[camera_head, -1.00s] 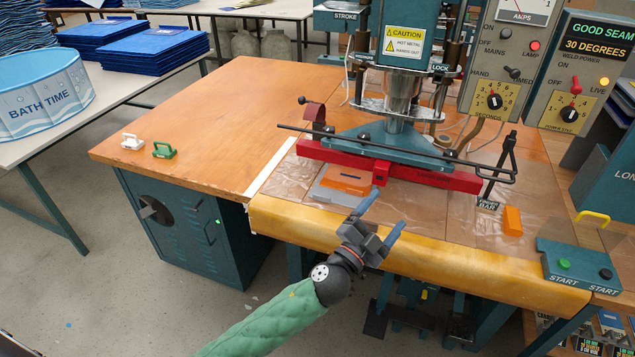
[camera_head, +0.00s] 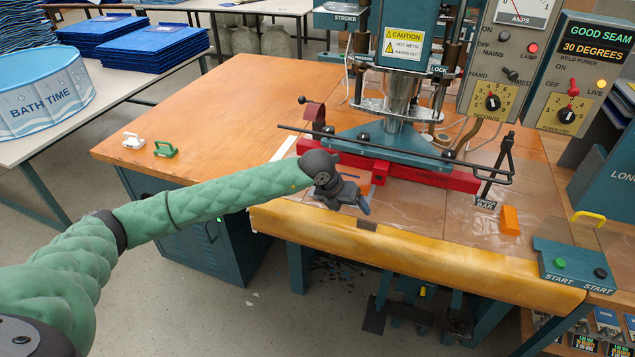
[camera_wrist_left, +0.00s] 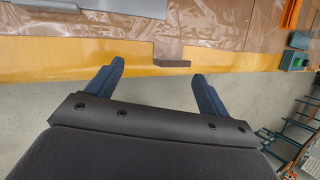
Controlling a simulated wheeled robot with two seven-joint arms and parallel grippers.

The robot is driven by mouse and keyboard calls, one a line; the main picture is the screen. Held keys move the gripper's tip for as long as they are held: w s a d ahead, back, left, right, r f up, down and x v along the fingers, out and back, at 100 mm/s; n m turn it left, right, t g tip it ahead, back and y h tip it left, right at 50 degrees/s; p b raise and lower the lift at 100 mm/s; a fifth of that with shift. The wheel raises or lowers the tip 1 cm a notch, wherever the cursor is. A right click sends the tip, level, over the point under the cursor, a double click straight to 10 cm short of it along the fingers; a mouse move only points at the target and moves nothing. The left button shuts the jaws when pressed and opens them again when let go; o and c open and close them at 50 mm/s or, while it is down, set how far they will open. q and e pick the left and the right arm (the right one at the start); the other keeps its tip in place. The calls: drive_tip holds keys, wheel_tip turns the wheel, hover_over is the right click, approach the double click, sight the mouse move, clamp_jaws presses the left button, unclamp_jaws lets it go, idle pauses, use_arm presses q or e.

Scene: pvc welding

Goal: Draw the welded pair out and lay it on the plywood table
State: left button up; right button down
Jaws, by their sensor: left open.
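The plywood table (camera_head: 200,110) has a bare orange-brown top at the left in the head view. My left gripper (camera_head: 359,204) is over the yellow front edge of the welder bed, in front of the red bar (camera_head: 430,178). In the left wrist view its two blue fingers (camera_wrist_left: 157,72) are spread with nothing between them. A grey flat sheet (camera_wrist_left: 90,8) lies on the bed at the top of that view, ahead of the fingers. My arm hides most of this sheet in the head view. I cannot make out the welded pair clearly. My right gripper is not in view.
A small brown tab (camera_head: 367,224) is on the yellow bed edge (camera_head: 440,255). White (camera_head: 133,141) and green (camera_head: 165,150) clips sit at the table's left. An orange block (camera_head: 510,220) and the start-button box (camera_head: 580,262) are at the right. The welding head (camera_head: 400,90) stands above the bar.

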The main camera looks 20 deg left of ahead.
use_arm(q)
drive_tip(key=w+a+r+n+y, duration=0.1)
drive_tip(key=w+a+y, duration=0.3)
drive_tip(key=a, duration=0.6)
drive_tip(key=shift+w+a+r+t, duration=0.15)
drive_tip(key=shift+a+r+t, duration=0.2)
drive_tip(key=shift+r, duration=0.2)
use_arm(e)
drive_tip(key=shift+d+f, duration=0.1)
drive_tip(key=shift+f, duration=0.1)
use_arm(q)
drive_tip(key=shift+d, duration=0.1)
drive_tip(key=p+x, duration=0.2)
drive_tip(key=x, duration=0.5)
drive_tip(key=shift+w+f+p, duration=0.1)
drive_tip(key=shift+f+p, duration=0.25)
drive_tip(key=shift+p, duration=0.05)
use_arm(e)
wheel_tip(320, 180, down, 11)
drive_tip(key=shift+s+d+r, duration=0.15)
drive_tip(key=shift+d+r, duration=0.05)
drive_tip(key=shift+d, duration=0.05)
use_arm(q)
drive_tip(key=c, duration=1.1)
drive_tip(key=shift+a, duration=0.25)
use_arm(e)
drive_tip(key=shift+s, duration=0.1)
